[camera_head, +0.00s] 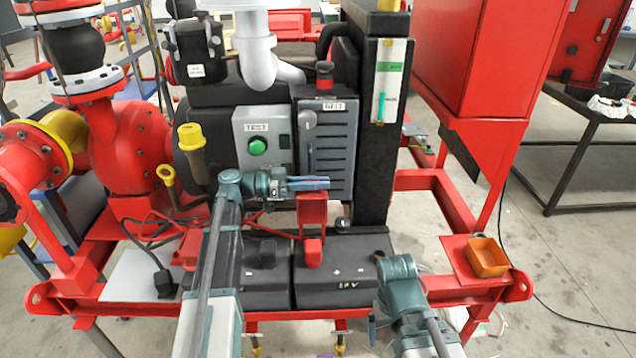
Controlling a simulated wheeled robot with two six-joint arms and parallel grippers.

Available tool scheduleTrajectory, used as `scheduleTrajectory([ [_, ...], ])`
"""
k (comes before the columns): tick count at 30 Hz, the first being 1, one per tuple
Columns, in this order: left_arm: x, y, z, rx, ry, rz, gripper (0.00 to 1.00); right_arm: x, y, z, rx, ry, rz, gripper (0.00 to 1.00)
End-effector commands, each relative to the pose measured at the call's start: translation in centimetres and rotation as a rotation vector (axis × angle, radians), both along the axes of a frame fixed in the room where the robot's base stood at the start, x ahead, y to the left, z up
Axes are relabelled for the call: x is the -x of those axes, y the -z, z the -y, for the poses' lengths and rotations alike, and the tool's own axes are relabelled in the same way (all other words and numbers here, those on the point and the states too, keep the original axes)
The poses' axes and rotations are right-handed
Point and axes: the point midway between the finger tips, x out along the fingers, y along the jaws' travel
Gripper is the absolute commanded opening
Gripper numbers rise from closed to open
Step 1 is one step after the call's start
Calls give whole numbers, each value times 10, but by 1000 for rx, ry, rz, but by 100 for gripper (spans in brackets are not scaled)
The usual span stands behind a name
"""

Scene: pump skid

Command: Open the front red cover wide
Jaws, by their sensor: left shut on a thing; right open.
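The front red cover (312,212) stands raised above the black batteries, in front of the grey vented control box. A smaller red piece (313,254) sits just below it on the battery top. My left gripper (318,184) reaches in from the left, with its blue fingers at the cover's top edge, shut on it. The exact contact is too small to see clearly. My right gripper (373,328) is low at the front right, apart from the cover, and open; my own arm hides much of it.
The black batteries (345,270) fill the middle of the red skid frame. A green-button box (262,138) and the grey control box (325,140) stand behind. A red cabinet (480,55) rises at the back right.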

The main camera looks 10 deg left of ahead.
Motion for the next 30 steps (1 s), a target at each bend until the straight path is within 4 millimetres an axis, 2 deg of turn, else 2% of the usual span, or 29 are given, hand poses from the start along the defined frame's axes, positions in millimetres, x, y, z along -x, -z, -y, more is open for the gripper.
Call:
scheduleTrajectory([
  [6, 23, -2, 6, -24, -3, 84, 0, 0, -2, 0, 0, 0, 0, 97],
  [15, 23, -2, 6, -24, -2, 81, 0, 0, -2, 0, 0, 0, 0, 97],
  [16, 23, -2, 6, -24, -2, 81, 18, 0, -1, 0, 0, 0, 0, 97],
  [20, 24, -2, 6, -24, -1, 81, 41, 0, -1, 0, 0, 0, 0, 97],
  [21, 24, -2, 6, -24, -1, 81, 44, 0, -1, 0, 0, 0, 0, 97],
  [30, 25, -2, 3, -23, -1, 80, 44, 0, -2, 0, 0, 0, 0, 97],
])
